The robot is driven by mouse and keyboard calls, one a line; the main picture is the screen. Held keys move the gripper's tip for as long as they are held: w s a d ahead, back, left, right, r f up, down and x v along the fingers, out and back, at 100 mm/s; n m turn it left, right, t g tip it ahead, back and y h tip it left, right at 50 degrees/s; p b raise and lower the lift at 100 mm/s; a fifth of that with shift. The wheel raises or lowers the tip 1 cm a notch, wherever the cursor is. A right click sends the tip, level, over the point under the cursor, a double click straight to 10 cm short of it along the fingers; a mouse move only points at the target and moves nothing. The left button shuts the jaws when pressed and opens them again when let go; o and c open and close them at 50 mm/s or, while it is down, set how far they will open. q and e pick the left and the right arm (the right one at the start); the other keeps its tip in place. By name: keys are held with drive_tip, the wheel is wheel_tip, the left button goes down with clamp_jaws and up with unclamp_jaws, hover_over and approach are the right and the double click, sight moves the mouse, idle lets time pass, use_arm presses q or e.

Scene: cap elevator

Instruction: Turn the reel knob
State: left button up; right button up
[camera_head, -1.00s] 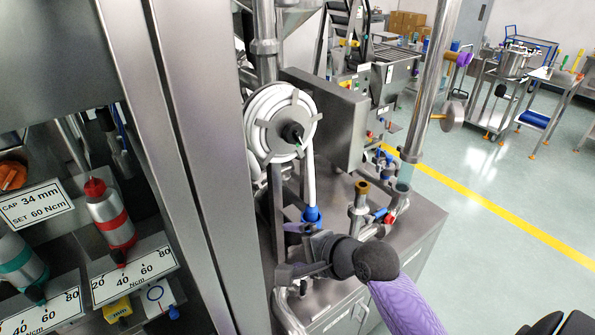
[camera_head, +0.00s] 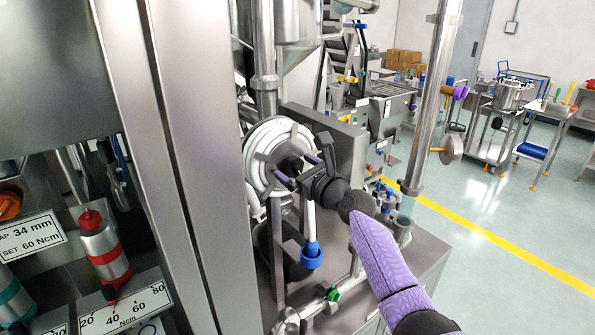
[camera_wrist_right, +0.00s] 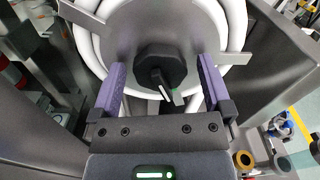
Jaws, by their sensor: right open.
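The hose reel (camera_head: 256,174) carries a coiled white hose and stands upright on the machine, with grey spokes. Its black reel knob (camera_head: 291,164) is at the reel's centre, partly hidden by my gripper in the head view. In the right wrist view the dark knob (camera_wrist_right: 162,66) with its handle bar lies between the two purple fingers. My right gripper (camera_head: 298,168) is open in front of the reel, one finger on each side of the knob. Gaps show between the fingers and the knob in the wrist view. My left gripper is not in view.
A steel post (camera_head: 428,110) stands right of my arm. A steel box panel (camera_head: 335,135) is just behind the reel. The white hose hangs to a blue nozzle (camera_head: 311,256). A tall steel frame (camera_head: 185,160) and a torque scale (camera_head: 125,312) are at the left.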

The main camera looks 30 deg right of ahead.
drive_tip(key=c, duration=1.2)
